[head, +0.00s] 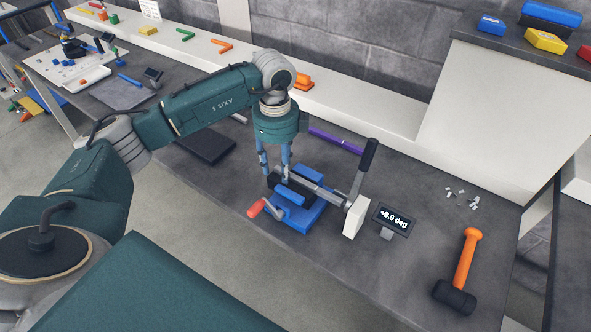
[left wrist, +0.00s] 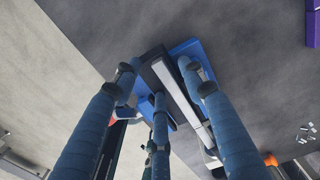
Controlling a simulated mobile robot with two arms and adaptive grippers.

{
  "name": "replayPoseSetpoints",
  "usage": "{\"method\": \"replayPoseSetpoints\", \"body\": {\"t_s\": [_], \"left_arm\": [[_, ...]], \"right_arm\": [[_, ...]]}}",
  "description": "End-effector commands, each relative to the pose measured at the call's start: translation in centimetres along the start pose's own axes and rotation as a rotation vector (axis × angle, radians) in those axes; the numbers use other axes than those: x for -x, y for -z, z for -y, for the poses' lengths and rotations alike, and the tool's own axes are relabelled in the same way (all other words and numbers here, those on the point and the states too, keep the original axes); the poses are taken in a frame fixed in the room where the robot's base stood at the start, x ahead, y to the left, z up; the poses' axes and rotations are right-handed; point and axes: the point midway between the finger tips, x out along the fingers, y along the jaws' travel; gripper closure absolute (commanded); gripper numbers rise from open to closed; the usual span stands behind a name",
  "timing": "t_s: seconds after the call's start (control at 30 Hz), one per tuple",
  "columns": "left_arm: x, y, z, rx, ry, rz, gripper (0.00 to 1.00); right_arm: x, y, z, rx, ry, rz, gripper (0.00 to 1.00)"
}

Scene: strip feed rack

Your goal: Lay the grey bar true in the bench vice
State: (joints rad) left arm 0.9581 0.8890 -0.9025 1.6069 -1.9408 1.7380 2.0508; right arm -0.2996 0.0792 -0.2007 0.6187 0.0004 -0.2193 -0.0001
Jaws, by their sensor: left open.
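The grey bar (head: 328,195) lies along the blue bench vice (head: 302,218), its right end near a white block (head: 356,218). I cannot tell whether it is seated flat. My left gripper (head: 273,172) is over the left part of the vice, fingers pointing down and open. In the left wrist view the bar (left wrist: 168,78) runs between the spread fingers, with the vice (left wrist: 190,48) below; contact is unclear. The vice has a red-ended handle (head: 257,207). A small display (head: 393,219) reads about +0.0 deg; its first digit is hard to read. My right gripper is out of view.
A black-handled lever (head: 366,160) rises beside the white block. A purple bar (head: 336,140) lies behind the vice. An orange mallet (head: 465,258) and small pale scraps (head: 462,197) are to the right. A dark tray (head: 206,143) lies left.

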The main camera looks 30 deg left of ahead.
Motion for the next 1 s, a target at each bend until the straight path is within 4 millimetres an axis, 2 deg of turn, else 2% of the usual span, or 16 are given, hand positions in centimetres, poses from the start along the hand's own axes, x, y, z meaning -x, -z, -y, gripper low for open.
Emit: {"method": "replayPoseSetpoints", "body": {"t_s": [0.17,0.4,0.6,0.77,1.0], "left_arm": [[2.5,0.0,0.2,-0.001,0.007,-0.001,0.58],[7.7,0.0,0.2,-0.001,0.009,-0.001,0.58],[10.8,0.0,0.1,0.000,0.007,-0.001,0.58],[11.9,0.0,0.1,0.000,0.005,-0.001,0.58],[12.0,0.0,0.0,0.000,0.004,-0.001,0.58]], "right_arm": [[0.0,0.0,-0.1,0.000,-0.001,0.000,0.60],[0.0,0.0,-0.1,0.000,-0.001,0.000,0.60],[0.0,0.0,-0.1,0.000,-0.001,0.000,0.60],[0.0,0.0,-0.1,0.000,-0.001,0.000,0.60],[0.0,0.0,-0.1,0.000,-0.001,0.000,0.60]]}}
